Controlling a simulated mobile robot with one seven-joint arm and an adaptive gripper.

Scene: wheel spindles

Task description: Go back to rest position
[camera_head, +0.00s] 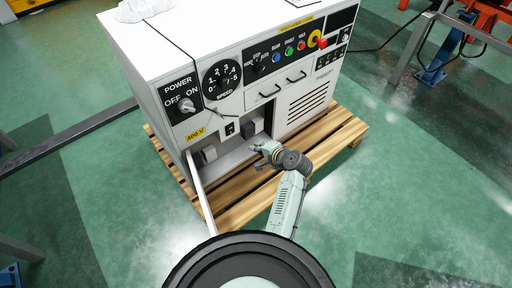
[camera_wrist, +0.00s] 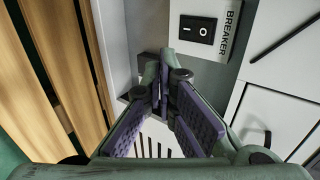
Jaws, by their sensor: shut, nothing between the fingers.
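My gripper (camera_head: 258,158) is in front of the open lower compartment of the white control cabinet (camera_head: 222,60). In the wrist view my gripper (camera_wrist: 163,82) has its purple-padded fingers closed together at the tips, with nothing between them. The breaker switch (camera_wrist: 197,30), a black rocker marked I and O beside the word BREAKER, is just beyond the fingertips, slightly right. It also shows inside the compartment in the head view (camera_head: 229,129). I cannot tell whether the fingertips touch anything.
The compartment door (camera_head: 198,190) stands open on the left, below the 400-V label (camera_head: 195,134). The cabinet rests on a wooden pallet (camera_head: 340,133). Green floor (camera_head: 410,190) is clear to the right. A metal frame (camera_head: 412,45) stands at the back right.

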